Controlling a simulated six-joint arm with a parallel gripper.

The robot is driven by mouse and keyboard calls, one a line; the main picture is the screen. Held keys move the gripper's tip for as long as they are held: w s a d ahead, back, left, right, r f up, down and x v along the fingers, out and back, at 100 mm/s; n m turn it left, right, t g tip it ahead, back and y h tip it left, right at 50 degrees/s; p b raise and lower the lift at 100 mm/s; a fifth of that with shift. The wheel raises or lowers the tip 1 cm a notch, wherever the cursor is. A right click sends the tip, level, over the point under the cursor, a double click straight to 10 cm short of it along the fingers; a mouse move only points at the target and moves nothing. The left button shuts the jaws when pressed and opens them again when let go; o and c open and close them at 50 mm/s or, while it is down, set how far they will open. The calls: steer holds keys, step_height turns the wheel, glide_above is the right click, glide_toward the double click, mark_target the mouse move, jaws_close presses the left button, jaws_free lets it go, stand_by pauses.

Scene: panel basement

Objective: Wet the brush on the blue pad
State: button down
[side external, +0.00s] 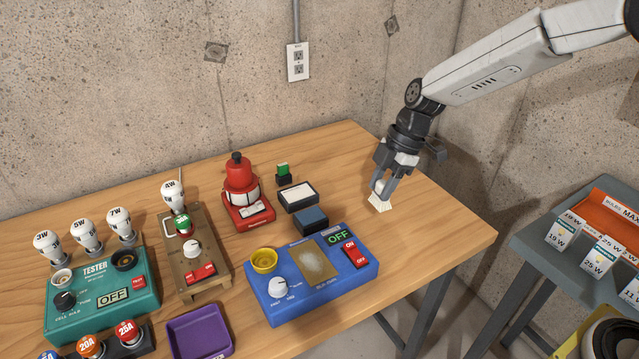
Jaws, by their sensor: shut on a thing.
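My gripper (383,180) points down over the right part of the wooden table. It is shut on the brush (379,203), whose pale flared end shows below the fingertips. Its upper part is partly hidden by the fingers. I cannot tell whether its lower end touches the table. The blue pad (311,217), a small dark block with a blue top, lies to the left of and below the brush in the picture, apart from it. It sits just behind the blue box.
A white-topped black pad (299,195) lies behind the blue pad. A blue box with an OFF display (313,276) stands in front. A red device (244,192) and small green-topped block (283,174) stand behind. The table's right end (430,235) is clear.

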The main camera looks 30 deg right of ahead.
steer(key=w+a+f+m+t+h, duration=0.1)
steer(key=w+a+f+m+t, duration=0.1)
steer(key=w+a+m, duration=0.6)
steer(key=shift+w+a+f+t, duration=0.15)
steer(key=shift+w+a+t, duration=0.3)
steer(key=shift+w, duration=1.85)
steer(key=shift+f, duration=0.15)
steer(key=shift+f, duration=2.85)
steer(key=shift+f, duration=0.55)
step_height(320, 180, up, 7)
